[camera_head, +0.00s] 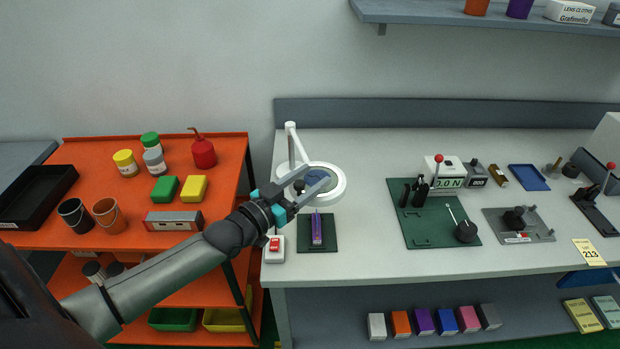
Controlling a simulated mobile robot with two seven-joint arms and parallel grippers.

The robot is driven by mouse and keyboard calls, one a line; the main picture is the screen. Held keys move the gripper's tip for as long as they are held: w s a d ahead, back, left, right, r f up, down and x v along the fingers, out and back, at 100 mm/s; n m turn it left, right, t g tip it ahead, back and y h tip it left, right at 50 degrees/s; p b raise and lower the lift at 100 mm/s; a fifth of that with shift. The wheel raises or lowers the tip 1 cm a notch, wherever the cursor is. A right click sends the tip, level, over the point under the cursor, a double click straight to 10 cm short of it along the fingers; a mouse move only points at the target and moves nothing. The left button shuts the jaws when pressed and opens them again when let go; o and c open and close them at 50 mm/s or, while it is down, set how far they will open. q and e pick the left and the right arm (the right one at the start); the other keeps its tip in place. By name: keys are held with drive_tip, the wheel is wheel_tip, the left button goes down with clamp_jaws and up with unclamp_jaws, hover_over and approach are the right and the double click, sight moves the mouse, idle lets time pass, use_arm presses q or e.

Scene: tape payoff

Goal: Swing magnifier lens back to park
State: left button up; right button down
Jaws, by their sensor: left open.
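The magnifier lens (338,190) is a white ring on a white jointed arm (290,142) at the left end of the workbench. The ring hangs above the bench, over the back of a small dark green mat (330,240). My left gripper (318,184) reaches in from the lower left. Its open fingers lie across the ring in the picture; I cannot tell whether they touch it. Part of the ring's left side is hidden behind the gripper. My right gripper is not in view.
A purple item (316,228) stands on the mat, beside a white box with a red switch (274,246). An orange cart (125,223) with cups, bottles and boxes stands left. A larger green fixture (428,226) stands right. The bench middle is clear.

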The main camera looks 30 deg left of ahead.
use_arm(q)
drive_tip(key=shift+w, duration=0.15)
clamp_jaws()
idle(0.4)
idle(1.0)
